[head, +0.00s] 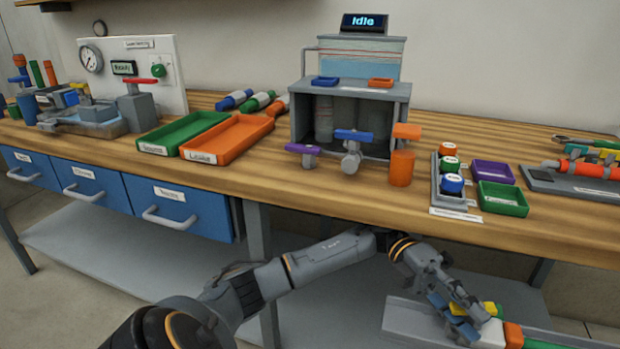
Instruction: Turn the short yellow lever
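A yellow piece (490,309), which looks like the short yellow lever, shows low at the right, by a pipe with a white part (491,334) and an orange collar (513,335). My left gripper (468,312) reaches down under the bench's front edge to it. Its fingers overlap the yellow piece in the picture and hide part of it. Blue parts also show at the fingers. I cannot tell whether the fingers touch the lever or how far they are open. My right gripper is not in view.
The wooden bench top (250,185) overhangs my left arm. A grey tray (405,318) lies under the pipe. A green pipe section (550,345) runs on right. Above stand a blue-handled valve (352,137), an orange cylinder (401,168) and trays. The lower shelf (120,255) at left is bare.

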